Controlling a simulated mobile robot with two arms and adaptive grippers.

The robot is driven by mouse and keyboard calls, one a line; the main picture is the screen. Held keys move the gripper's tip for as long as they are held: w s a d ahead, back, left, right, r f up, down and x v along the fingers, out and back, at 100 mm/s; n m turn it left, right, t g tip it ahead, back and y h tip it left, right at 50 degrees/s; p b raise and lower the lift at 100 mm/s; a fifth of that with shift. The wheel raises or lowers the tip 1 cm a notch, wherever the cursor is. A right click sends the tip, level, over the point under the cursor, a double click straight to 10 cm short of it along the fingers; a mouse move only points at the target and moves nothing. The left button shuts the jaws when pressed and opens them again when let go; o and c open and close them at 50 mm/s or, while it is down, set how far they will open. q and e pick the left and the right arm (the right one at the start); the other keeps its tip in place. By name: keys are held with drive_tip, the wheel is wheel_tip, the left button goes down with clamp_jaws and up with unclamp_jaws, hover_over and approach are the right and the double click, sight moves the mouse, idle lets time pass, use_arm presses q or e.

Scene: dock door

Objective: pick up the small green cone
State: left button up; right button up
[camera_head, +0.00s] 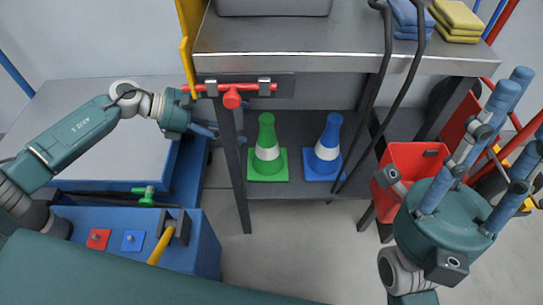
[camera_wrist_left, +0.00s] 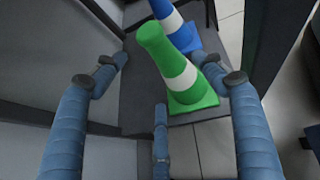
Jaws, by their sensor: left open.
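The small green cone (camera_head: 267,150) with a white band stands upright on the lower shelf under the steel-topped bench. It also shows in the left wrist view (camera_wrist_left: 184,80), beyond and between the spread fingers. My left gripper (camera_head: 207,131) is open and empty, left of the cone, with a gap between them. The bench's front leg partly hides its fingers. The left wrist view shows its blue fingers (camera_wrist_left: 172,85) wide apart. My right gripper (camera_head: 505,125) is at the right with its fingers apart, holding nothing visible, far from the cone.
A blue cone (camera_head: 327,150) stands close to the right of the green one. The dark bench leg (camera_head: 236,170) and a red-handled bar (camera_head: 232,92) are near my left gripper. Black cables (camera_head: 378,110) hang right of the cones. A red bin (camera_head: 408,170) stands further right.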

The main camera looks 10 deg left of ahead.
sight(262, 128)
use_arm(q)
drive_tip(key=b+x, duration=0.2)
drive_tip(key=x, duration=0.6)
drive_tip(key=shift+d+r, duration=0.1)
drive_tip(key=shift+d, duration=0.05)
drive_tip(key=shift+s, duration=0.1)
clamp_jaws()
